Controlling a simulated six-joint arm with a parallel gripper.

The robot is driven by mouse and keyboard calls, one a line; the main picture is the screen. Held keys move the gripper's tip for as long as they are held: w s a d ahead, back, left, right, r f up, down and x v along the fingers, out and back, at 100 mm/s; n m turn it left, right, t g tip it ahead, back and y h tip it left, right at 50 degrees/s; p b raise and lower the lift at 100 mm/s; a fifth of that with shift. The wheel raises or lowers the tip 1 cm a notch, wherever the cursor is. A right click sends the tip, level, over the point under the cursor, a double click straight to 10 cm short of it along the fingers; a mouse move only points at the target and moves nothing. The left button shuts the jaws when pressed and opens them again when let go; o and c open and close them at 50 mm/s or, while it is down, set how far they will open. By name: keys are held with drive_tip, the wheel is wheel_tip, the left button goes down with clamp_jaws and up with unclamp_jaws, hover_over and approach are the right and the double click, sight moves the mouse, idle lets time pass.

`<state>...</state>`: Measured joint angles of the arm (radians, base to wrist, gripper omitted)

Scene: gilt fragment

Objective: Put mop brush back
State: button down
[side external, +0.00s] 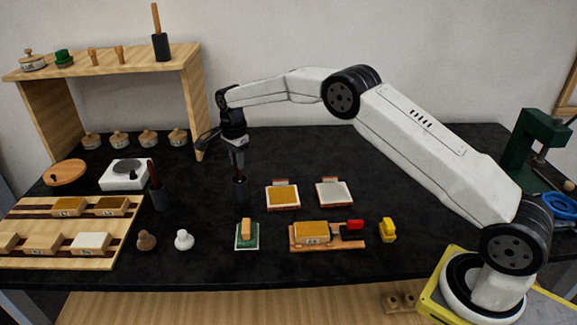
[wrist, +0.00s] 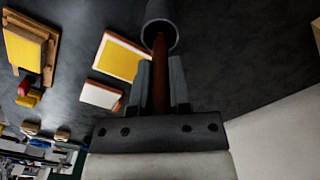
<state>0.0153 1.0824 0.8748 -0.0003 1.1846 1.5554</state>
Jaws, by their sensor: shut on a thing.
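My gripper (side external: 238,166) points straight down over the table, left of the middle. In the wrist view its two fingers (wrist: 160,84) are shut on a slim brown handle, which I take for the mop brush (wrist: 159,60). The handle's far end overlaps the mouth of a dark round cup (wrist: 160,10). In the side view this dark cup (side external: 240,192) stands upright directly below my fingers. The brush's lower end is hidden, so I cannot tell how deep it sits in the cup.
Another dark cup (side external: 159,197) with a brown-handled tool stands to the left. A similar one (side external: 161,46) is on the wooden shelf (side external: 120,60). Framed pads (side external: 283,196) lie just right of my gripper.

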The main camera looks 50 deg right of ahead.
drive_tip(key=shift+f, duration=0.95)
drive_tip(key=c, duration=0.6)
unclamp_jaws()
wheel_tip(320, 180, up, 12)
drive_tip(key=shift+r, duration=0.15)
